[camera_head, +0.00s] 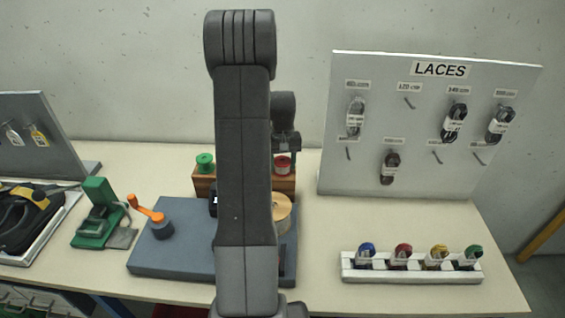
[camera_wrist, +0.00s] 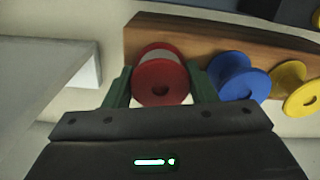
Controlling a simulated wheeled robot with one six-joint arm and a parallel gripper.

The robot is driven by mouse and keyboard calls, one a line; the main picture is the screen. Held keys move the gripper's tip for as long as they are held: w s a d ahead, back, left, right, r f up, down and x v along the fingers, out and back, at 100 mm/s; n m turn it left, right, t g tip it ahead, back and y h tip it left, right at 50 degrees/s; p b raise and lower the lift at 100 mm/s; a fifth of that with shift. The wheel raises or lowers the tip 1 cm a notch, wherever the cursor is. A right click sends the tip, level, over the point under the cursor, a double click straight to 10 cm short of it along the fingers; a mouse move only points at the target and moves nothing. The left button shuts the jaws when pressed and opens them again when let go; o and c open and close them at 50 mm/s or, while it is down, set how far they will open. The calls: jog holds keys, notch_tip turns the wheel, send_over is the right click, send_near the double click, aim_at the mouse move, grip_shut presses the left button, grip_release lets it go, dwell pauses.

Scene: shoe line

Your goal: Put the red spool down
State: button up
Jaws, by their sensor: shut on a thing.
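The red spool (camera_head: 282,168) shows in the head view at the right end of the wooden rack (camera_head: 285,186). In the wrist view the red spool (camera_wrist: 160,82) sits between the two green fingers of my gripper (camera_wrist: 159,88), which is shut on it. The spool's red flange faces the wrist camera, with a pale winding behind it. The wooden rack (camera_wrist: 190,36) lies right behind the spool; I cannot tell whether the spool touches it. My gripper (camera_head: 284,152) is partly hidden behind my arm in the head view.
A blue spool (camera_wrist: 229,76) is close right of my gripper, then a yellow spool (camera_wrist: 290,82). A green spool (camera_head: 205,162) stands at the rack's left end. The laces board (camera_head: 425,120) rises at right. A white tray (camera_head: 411,275) holds several coloured items.

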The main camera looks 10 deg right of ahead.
aim_at(283, 161)
jog(key=o, duration=0.9)
jog(key=shift+f, duration=0.1)
notch_tip(283, 161, up, 12)
jog(key=shift+r, duration=0.2)
jog(key=shift+f, duration=0.15)
notch_tip(283, 161, down, 12)
jog(key=shift+s+r, duration=0.1)
jog(key=shift+r, duration=1.75)
